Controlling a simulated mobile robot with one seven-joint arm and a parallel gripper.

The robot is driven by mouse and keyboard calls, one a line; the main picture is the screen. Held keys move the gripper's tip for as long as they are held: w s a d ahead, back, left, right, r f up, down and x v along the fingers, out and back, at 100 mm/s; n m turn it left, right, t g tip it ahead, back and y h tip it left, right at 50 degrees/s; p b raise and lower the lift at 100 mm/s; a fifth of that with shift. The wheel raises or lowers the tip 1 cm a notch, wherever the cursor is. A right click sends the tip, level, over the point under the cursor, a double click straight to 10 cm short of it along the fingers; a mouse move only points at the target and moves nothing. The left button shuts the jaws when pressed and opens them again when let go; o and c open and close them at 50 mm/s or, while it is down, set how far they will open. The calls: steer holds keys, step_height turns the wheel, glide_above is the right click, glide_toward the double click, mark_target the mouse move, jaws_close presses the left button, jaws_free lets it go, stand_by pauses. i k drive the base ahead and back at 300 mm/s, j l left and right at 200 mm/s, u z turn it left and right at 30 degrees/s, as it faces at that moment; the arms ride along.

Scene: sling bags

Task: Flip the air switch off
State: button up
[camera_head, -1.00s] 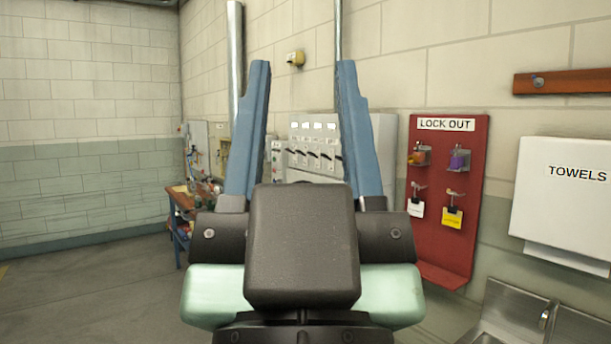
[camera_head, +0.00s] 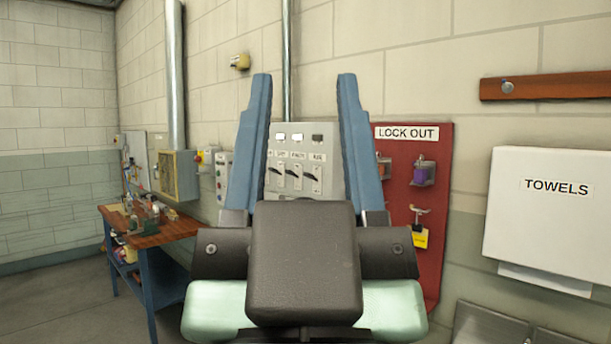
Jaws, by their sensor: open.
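A pale grey switch panel (camera_head: 296,153) is fixed to the wall ahead, with labels and several black lever switches. The levers (camera_head: 293,172) show between the fingers of my gripper (camera_head: 305,80). The labels are too small to read with certainty, so I cannot tell which switch is the air switch. My gripper is open and empty, its two blue fingers pointing up in the picture. It appears well in front of the panel, not touching it. The fingers and the gripper body hide the panel's sides and lower part.
A red LOCK OUT board (camera_head: 434,252) hangs right of the panel, then a white towel dispenser (camera_head: 552,215) above a metal sink (camera_head: 490,328). A cluttered workbench (camera_head: 165,233) stands at the left. Floor (camera_head: 60,300) at lower left is clear.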

mark_target(308, 174)
steer(key=i+j, duration=0.1)
steer(key=i, duration=0.4)
steer(key=i+j+z, duration=0.1)
steer(key=i, duration=0.35)
steer(key=i+j+z, duration=0.1)
steer(key=i, duration=0.4)
steer(key=i+j, duration=0.25)
steer(key=i, duration=0.2)
steer(key=i+j+z, duration=0.1)
steer(key=i, duration=0.4)
steer(key=j, duration=0.1)
